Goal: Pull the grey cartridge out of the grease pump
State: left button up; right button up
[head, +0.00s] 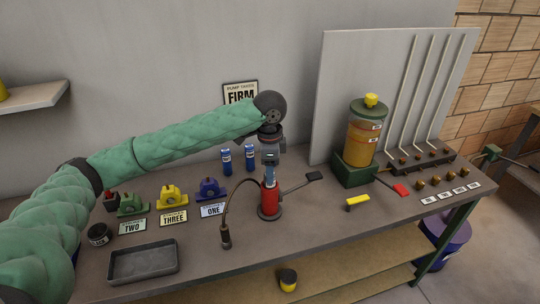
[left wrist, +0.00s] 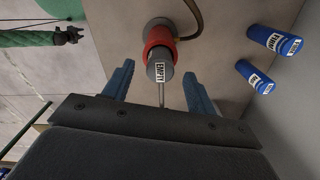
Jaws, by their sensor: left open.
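The red grease pump (head: 269,198) stands upright on the bench. In the left wrist view the grey cartridge (left wrist: 160,71), labelled EMPTY, sticks out of the top of the red pump body (left wrist: 158,37). My left gripper (head: 270,174) is directly above the pump, pointing down. Its blue fingers (left wrist: 158,72) are apart, one on each side of the cartridge in the picture, with gaps showing.
Two blue cartridges (head: 227,161) stand behind the pump. A hose (head: 226,205) curves from the pump's left side, and its lever (head: 300,185) reaches right. A grey tray (head: 144,262) lies front left. A green-based lubricator (head: 356,168) and yellow-handled valve (head: 357,202) stand right.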

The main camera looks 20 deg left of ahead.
aim_at(270, 187)
pick_arm(q)
notch_tip(270, 187, down, 3)
jog(key=shift+w+f+p, duration=0.1)
jog(key=shift+w+p, duration=0.05)
jog(key=shift+p, duration=0.3)
jog(key=shift+f, duration=0.45)
pick_arm(e)
jog(key=shift+s+d+f, duration=0.35)
jog(key=shift+s+f, duration=0.05)
jog(key=shift+s, duration=0.1)
jog(key=shift+s+d+f, duration=0.3)
jog(key=shift+s+f, duration=0.05)
jog(key=shift+s, duration=0.15)
pick_arm(q)
jog(key=c, duration=1.1)
jog(key=shift+o, duration=0.2)
pick_arm(e)
jog(key=shift+d, duration=0.15)
pick_arm(q)
jog(key=shift+r, duration=0.2)
pick_arm(e)
jog(key=shift+r, duration=0.1)
